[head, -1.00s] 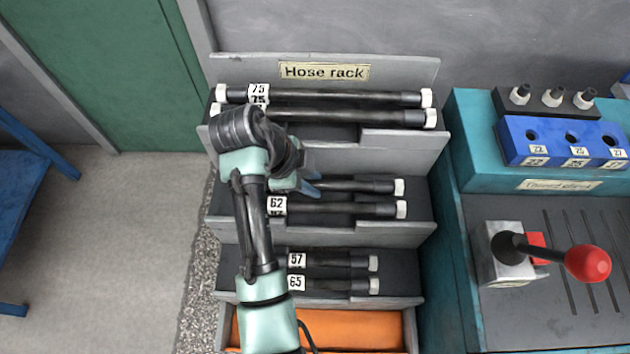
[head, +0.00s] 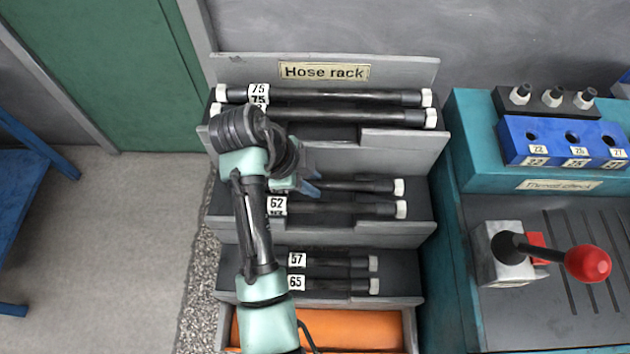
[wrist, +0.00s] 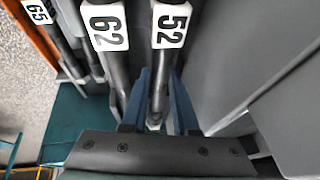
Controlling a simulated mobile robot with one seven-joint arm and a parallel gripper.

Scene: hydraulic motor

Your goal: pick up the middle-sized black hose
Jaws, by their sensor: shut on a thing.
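The middle step of the hose rack holds two black hoses with white ends. The back one (head: 355,186) carries the label 52 in the wrist view (wrist: 159,92). The front one (head: 345,209) is labelled 62 and also shows in the wrist view (wrist: 113,70). My gripper (head: 310,184) reaches down over the left part of the back hose. In the wrist view its two blue fingers (wrist: 160,84) stand on either side of the 52 hose and are shut on it. The hose still appears to lie on its step. Its left end is hidden by my arm in the head view.
The hose rack (head: 240,66) has longer hoses (head: 345,97) labelled 75 on top and shorter hoses (head: 335,261) labelled 57 and 65 below. The 62 hose lies close beside my fingers. A teal bench (head: 455,230) with a red-knobbed lever (head: 587,263) stands right.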

